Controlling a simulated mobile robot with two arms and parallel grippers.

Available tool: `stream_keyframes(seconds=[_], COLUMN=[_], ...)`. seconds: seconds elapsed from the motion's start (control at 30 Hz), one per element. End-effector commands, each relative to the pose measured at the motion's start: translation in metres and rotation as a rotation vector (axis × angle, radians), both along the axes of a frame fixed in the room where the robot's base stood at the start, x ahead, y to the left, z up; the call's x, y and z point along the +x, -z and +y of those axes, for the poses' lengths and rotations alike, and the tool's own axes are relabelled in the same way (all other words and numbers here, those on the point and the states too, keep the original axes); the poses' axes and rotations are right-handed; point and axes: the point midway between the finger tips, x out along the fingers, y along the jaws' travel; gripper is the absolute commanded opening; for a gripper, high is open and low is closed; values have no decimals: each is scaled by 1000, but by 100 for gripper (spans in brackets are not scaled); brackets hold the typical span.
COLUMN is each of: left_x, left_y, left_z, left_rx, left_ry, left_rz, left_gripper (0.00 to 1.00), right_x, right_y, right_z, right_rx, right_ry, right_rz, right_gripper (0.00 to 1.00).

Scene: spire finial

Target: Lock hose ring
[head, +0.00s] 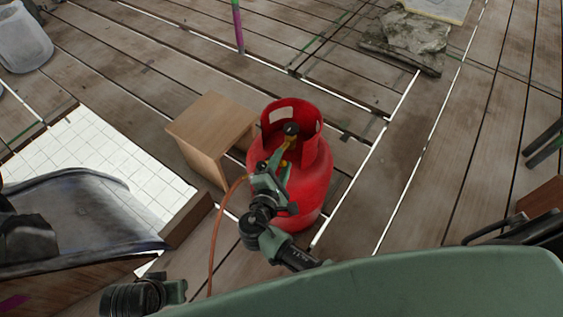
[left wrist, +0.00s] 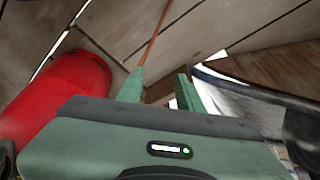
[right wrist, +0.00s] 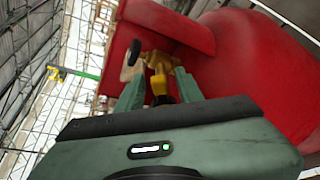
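A red gas cylinder (head: 316,180) stands upright on the plank floor. Its brass valve with a black knob (head: 291,129) sits inside the collar. My right gripper (head: 284,157) is at the valve; in the right wrist view its two fingers stand apart, on either side of the brass valve part (right wrist: 158,82) with a dark end. I see no firm grip there. An orange hose (head: 217,225) rises beside the cylinder, its upper end hidden near my right wrist. In the left wrist view the hose (left wrist: 154,42) runs beyond my left gripper (left wrist: 160,85), whose fingers are apart. The hose ring cannot be made out clearly.
A wooden box (head: 210,130) stands close left of the cylinder. A white tiled patch (head: 95,155) and a dark curved sheet lie further left. A stone block (head: 412,38) lies at the back right. The planks right of the cylinder are mostly clear.

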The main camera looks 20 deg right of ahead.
Motion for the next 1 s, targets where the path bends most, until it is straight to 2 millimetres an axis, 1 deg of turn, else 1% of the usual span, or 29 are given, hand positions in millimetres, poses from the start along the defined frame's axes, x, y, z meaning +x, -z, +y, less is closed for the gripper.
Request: stream_keyframes(seconds=[0.1,0.13,0.23,0.27,0.57,0.63,0.73,0.9,0.93,1.0], left_x=[0,0,0,0,-2,-1,-3,-14,-15,-15], left_y=[0,0,0,0,2,-12,-27,-60,-62,-53], left_z=[0,0,0,0,1,0,1,3,3,3], left_rx=[0,0,0,0,1,-1,-1,-2,-2,-1], left_ry=[0,0,0,0,-1,0,-1,-3,-3,-4], left_rz=[0,0,0,1,7,-11,-20,-38,-38,-33], left_gripper=[36,36,36,36,36,36,36,36,36,36], right_x=[0,0,0,0,-1,-1,-1,-2,-3,-3], right_y=[0,0,0,0,1,2,4,7,8,9], right_z=[0,0,0,0,0,0,-1,-1,-2,-2], right_rx=[0,0,0,0,6,12,27,63,70,88], right_ry=[0,0,0,0,0,1,1,1,1,2], right_rz=[0,0,0,0,-7,-17,-35,-82,-91,-114], right_gripper=[36,31,3,0,0,0,0,0,0,0])
